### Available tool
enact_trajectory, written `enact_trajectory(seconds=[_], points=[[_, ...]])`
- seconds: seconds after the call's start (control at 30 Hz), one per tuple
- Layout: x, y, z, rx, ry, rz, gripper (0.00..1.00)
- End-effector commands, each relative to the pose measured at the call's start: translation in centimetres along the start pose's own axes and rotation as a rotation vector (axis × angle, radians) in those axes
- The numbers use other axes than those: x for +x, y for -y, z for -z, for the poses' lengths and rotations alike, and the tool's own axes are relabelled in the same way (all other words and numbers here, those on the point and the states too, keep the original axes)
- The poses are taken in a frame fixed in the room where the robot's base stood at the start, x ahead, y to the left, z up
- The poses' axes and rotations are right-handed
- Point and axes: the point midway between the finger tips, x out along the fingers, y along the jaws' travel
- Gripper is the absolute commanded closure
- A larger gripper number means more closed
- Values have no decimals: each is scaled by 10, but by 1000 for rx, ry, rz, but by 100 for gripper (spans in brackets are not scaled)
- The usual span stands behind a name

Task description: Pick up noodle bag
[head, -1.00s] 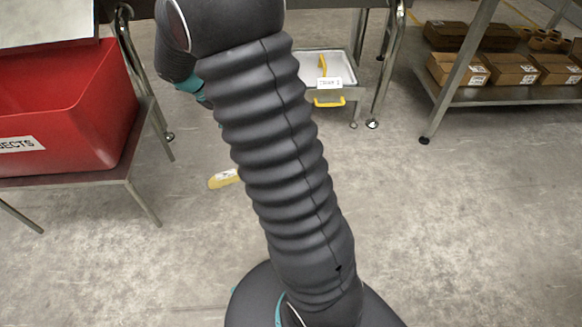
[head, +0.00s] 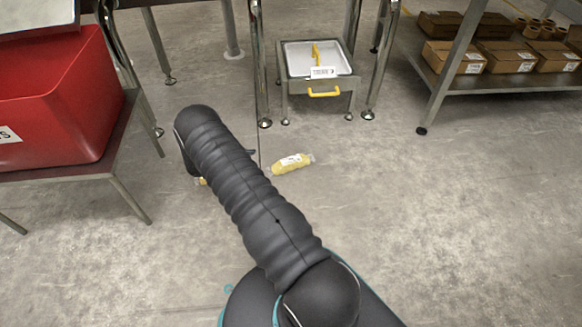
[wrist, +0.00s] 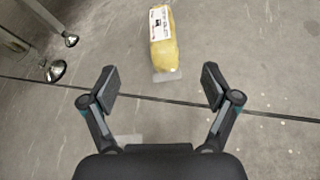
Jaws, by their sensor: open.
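A yellow bag with a white label and clear ends lies on the floor, right of my arm in the head view (head: 292,163). It also shows top centre in the wrist view (wrist: 162,38), beyond my fingertips and apart from them. My gripper (wrist: 160,85) is open and empty, its two fingers spread wide. In the head view the arm mostly hides the gripper. A second yellow item (head: 201,181) shows only as a small piece at the arm's left edge. I cannot tell which one is the noodle bag.
A red bin (head: 55,105) stands on a low table at left. A metal stand with a white tray and yellow handle (head: 323,92) is behind the bag, among table legs. A shelf with cardboard boxes (head: 505,62) is at right. The floor at front right is clear.

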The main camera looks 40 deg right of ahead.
Motion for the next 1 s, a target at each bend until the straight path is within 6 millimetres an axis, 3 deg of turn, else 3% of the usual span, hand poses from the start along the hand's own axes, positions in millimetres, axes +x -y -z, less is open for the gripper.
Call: enact_trajectory(seconds=[0.03, 0.2, 0.7, 1.0], points=[[8, 4, 12, -18, 11, -8, 12], [21, 10, 27, -48, 30, -23, 12], [97, 9, 25, -49, 32, -23, 12], [112, 8, 25, -49, 31, -24, 12]])
